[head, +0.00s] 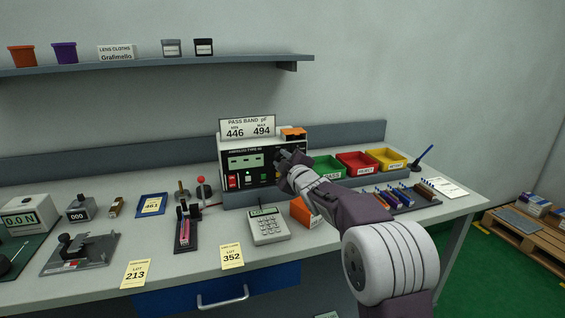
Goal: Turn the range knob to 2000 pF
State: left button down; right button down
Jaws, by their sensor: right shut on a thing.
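The meter (245,162) stands at the back middle of the bench, with a display, small buttons and a lit green lamp on its dark front panel. My right gripper (281,158) reaches in from the right and is shut at the right side of this panel, on the range knob. The gripper hides the knob and its scale, so I cannot tell which range it points to. A card (247,128) on top of the meter reads pass band pF, min 446, max 494. My left gripper is out of view.
Green (327,168), red (357,163) and yellow (391,160) bins stand right of the meter. A calculator (268,226), an orange box (304,213) and a lever fixture (187,226) stand in front. A shelf (150,63) hangs above. Several lot cards lie on the bench.

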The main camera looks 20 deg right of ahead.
jog(key=c, duration=1.1)
grip_release()
jog(key=shift+s, duration=0.15)
jog(key=s, duration=0.8)
jog(key=shift+s+d+r, duration=0.3)
jog(key=shift+s+r, duration=0.05)
jog(key=shift+s, duration=0.05)
jog(key=shift+f, duration=0.1)
